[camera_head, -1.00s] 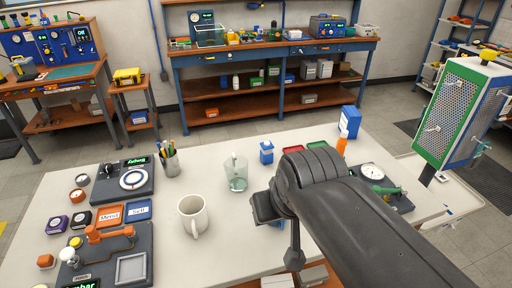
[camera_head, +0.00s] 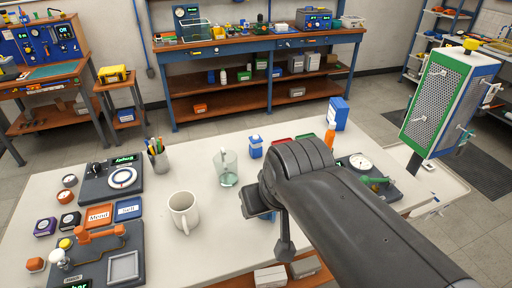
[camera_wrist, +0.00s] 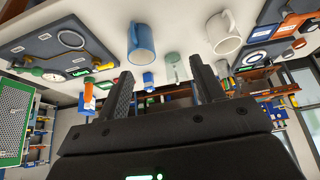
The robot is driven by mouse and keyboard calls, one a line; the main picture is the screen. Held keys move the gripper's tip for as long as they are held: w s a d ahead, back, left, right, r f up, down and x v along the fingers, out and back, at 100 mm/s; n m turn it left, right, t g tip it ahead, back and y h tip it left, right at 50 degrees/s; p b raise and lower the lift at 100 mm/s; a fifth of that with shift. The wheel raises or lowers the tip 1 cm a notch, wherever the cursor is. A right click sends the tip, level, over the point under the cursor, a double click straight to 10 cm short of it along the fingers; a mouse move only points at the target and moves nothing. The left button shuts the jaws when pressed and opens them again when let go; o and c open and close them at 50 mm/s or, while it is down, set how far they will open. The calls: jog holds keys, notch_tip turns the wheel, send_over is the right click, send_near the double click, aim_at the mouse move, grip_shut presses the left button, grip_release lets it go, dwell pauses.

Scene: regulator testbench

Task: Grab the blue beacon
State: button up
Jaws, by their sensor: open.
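A small blue block-like object with a pale top (camera_head: 255,148), which looks like the blue beacon, stands on the white table behind my arm's bend. In the wrist view, which is upside down, a small blue object (camera_wrist: 148,80) that seems to be the same one shows between my fingers, farther off. My gripper (camera_wrist: 160,66) is open, with nothing between its fingers. In the head view my dark arm hides most of the gripper.
A blue mug (camera_wrist: 141,43) is near my gripper, mostly hidden by the arm in the head view. A glass (camera_head: 228,168) and a white mug (camera_head: 183,210) stand left of my arm. An orange bottle (camera_head: 330,140) and blue box (camera_head: 338,113) stand right of the beacon.

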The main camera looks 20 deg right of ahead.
jog(key=shift+o, duration=0.2)
jog(key=g, duration=0.1)
send_over(255, 144)
jog(key=d, duration=0.1)
notch_tip(255, 144, down, 11)
jog(key=shift+n, duration=0.4)
jog(key=x, duration=0.7)
jog(key=s+x, duration=0.1)
jog(key=x, duration=0.2)
jog(key=shift+f, duration=0.35)
jog(key=shift+c, duration=0.4)
jog(key=c, duration=1.1)
